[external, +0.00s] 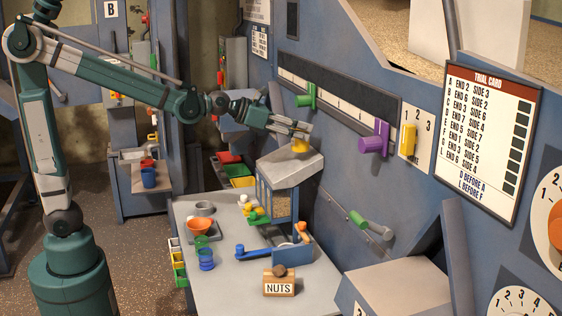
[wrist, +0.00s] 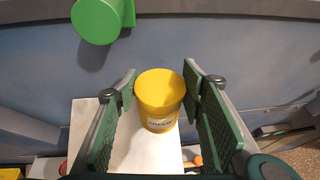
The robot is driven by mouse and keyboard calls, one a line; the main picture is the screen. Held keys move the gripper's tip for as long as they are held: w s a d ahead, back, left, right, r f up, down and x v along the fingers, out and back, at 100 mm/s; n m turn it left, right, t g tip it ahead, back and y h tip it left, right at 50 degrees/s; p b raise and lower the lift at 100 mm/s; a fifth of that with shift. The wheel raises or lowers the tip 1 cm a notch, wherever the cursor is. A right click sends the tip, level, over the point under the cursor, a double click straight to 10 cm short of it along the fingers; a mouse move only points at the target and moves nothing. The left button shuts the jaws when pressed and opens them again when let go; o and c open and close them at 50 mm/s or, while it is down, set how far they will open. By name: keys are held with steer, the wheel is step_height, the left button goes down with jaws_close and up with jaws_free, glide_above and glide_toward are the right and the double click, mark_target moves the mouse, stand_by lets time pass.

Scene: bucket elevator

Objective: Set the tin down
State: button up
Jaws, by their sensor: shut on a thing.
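A yellow tin (external: 299,147) is between the fingers of my gripper (external: 303,130), over the back part of the grey sloped top (external: 284,168) of a hopper box. I cannot tell whether the tin's base touches that top.
A green knob (external: 307,97) and a purple knob (external: 374,142) stick out from the blue wall panel.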

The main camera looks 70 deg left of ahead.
steer(key=s+d+m+g+h, duration=0.1)
steer(key=s+d+m+h, duration=0.1)
steer(key=d, duration=1.2)
steer(key=s+d+m+h, duration=0.1)
steer(key=d+m+h, duration=0.15)
steer(key=d, duration=1.25)
step_height(320, 180, down, 26)
steer(key=shift+s+a+f, duration=0.15)
steer(key=shift+a+f, duration=0.05)
steer(key=shift+a, duration=0.1)
steer(key=shift+f, duration=0.1)
steer(key=shift+f+b, duration=0.9)
steer(key=shift+f, duration=2.1)
steer(key=shift+f+b, duration=0.6)
steer(key=shift+f, duration=1.3)
steer(key=shift+f, duration=0.15)
